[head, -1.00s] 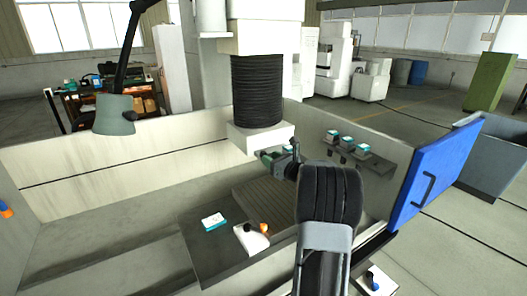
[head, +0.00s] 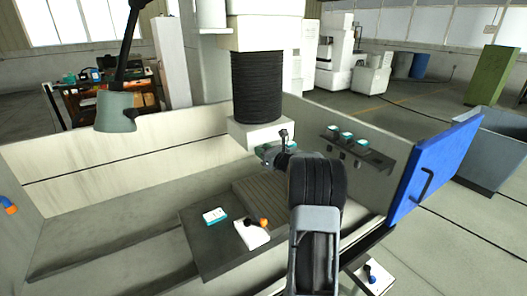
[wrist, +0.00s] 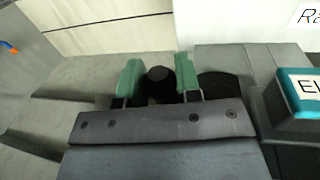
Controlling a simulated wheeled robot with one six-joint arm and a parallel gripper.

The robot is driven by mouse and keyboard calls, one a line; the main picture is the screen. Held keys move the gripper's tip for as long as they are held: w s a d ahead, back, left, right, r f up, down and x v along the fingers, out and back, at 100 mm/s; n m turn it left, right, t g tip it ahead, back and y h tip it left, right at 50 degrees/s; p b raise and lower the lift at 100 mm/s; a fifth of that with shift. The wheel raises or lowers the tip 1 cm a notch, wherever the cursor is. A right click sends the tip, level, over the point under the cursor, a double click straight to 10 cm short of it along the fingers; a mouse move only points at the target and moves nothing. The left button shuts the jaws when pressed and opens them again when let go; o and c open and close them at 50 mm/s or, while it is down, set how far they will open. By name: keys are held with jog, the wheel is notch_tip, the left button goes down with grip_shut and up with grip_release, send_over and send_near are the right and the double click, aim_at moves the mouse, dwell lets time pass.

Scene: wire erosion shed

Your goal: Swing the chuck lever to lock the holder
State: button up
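My gripper (head: 264,151) is at the white block below the black bellows, in the middle of the head view. In the wrist view its two green fingers (wrist: 158,77) stand apart. A round black knob (wrist: 158,74), apparently the end of the chuck lever, sits between them and almost fills the gap. Thin gaps seem to show on both sides, so I see no clear grip. A second dark round part (wrist: 216,86) lies just right of the fingers. The holder cannot be made out, and my wrist hides part of the chuck area in the head view.
The white machine head (head: 260,133) hangs close above my gripper. A rack with several teal-topped blocks (head: 347,139) is on the tank wall to the right. A teal labelled block (wrist: 298,95) is near in the wrist view. The blue door (head: 436,168) stands open at right.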

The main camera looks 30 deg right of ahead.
grip_shut()
jog(key=shift+f+b, duration=0.1)
jog(key=shift+b, duration=0.2)
